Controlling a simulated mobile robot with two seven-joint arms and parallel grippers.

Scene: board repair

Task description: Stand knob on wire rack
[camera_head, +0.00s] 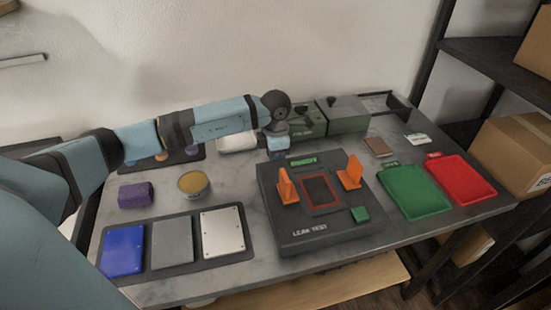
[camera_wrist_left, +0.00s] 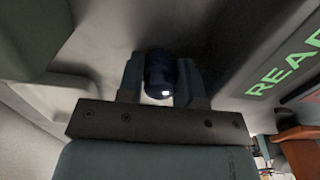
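My left gripper (camera_head: 278,153) is low over the table at the back edge of the dark test fixture. In the left wrist view, its two fingers (camera_wrist_left: 160,85) stand on either side of a dark blue, rounded knob (camera_wrist_left: 158,72) and appear closed on it. The knob is hidden by my gripper in the head view. A dark open frame (camera_head: 392,98) at the back right corner may be the wire rack, but I cannot tell for sure. My right gripper is not in view.
The fixture (camera_head: 330,235) has orange clamps (camera_head: 350,173). Green (camera_head: 415,195) and red (camera_head: 462,182) trays are right. A panel mat (camera_head: 195,262), yellow-topped tin (camera_head: 193,184) and purple block (camera_head: 135,195) are left. A green-grey machine (camera_head: 345,115) stands behind.

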